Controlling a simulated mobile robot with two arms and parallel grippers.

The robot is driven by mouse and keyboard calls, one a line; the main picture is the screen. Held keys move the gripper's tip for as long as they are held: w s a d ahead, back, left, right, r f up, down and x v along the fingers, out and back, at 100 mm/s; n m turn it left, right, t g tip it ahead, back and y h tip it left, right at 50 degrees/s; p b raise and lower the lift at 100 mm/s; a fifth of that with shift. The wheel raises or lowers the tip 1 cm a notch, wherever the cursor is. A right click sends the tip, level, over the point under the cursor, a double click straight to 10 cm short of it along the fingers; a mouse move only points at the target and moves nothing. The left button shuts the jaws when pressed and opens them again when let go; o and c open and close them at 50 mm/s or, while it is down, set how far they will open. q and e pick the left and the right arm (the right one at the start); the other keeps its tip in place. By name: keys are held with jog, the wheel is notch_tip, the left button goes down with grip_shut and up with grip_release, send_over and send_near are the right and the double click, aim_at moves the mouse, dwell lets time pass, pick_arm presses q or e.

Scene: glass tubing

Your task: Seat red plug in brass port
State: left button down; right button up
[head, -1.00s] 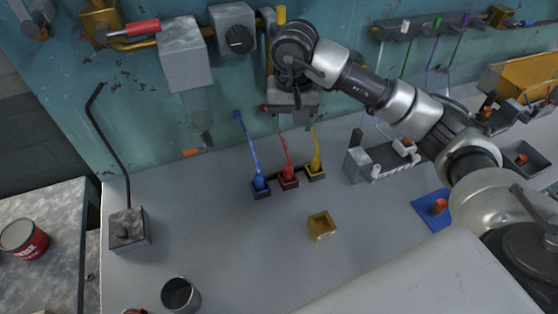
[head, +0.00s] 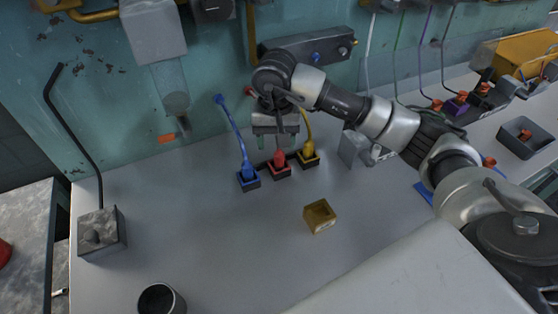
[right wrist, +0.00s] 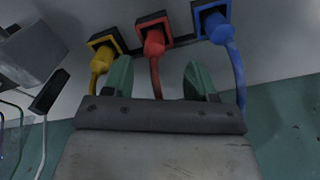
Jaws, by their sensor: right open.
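The red plug (head: 280,160) stands upright in the middle socket of a row of three on the bench; its red lead rises from it. It also shows in the right wrist view (right wrist: 154,44). My right gripper (head: 276,138) is open above it and partly hides the lead. In the right wrist view, the green fingertips (right wrist: 158,76) stand apart on either side of the red lead, without visible grip. A small brass-coloured open box (head: 320,215) sits on the bench in front; I cannot tell if it is the brass port. My left gripper is not in view.
A blue plug (head: 248,174) and a yellow plug (head: 308,152) stand close on either side. A dark fitting bar (head: 305,47) is on the teal wall behind. A grey box with a bent rod (head: 100,232) and a dark cup (head: 160,299) stand at left.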

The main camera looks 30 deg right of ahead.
aim_at(279, 158)
jog(key=shift+f, duration=0.7)
jog(key=f, duration=0.1)
jog(key=f+p, duration=0.1)
jog(key=f, duration=0.2)
jog(key=shift+s+d+f+p, duration=0.15)
jog(key=shift+d+f+p, duration=0.05)
jog(key=shift+d+p, duration=0.1)
jog(key=shift+f, duration=0.4)
jog(key=c, duration=1)
jog(key=shift+r, duration=0.1)
jog(key=shift+c, duration=0.2)
